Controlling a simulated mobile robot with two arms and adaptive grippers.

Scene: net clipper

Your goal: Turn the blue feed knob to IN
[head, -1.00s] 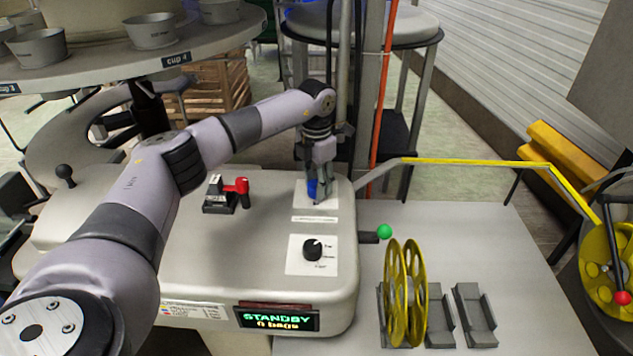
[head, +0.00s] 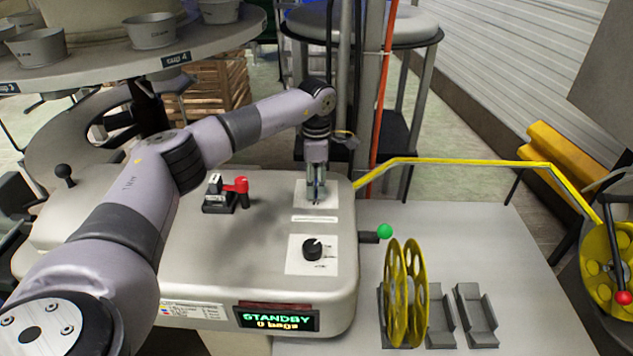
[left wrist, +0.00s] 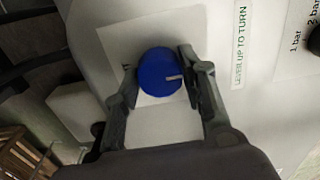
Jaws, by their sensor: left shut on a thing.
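The blue feed knob (left wrist: 159,73) sits on a white plate (left wrist: 115,40) on the machine's top. In the left wrist view it is round and blue with a pale pointer mark toward the right finger. My left gripper (left wrist: 160,80) has one finger on each side of the knob and is shut on it. In the head view my left gripper (head: 316,192) points straight down at the white plate (head: 331,186), and its fingers hide most of the knob. A label near the knob in the wrist view ends in "UP TO TURN" (left wrist: 239,45). My right gripper is not in view.
A black dial (head: 313,249) and a red-handled lever (head: 236,186) stand on the same machine top. The display (head: 277,319) reads STANDBY. A green-balled lever (head: 384,231) sticks out at the right side. Yellow reels (head: 404,290) stand on the bench to the right.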

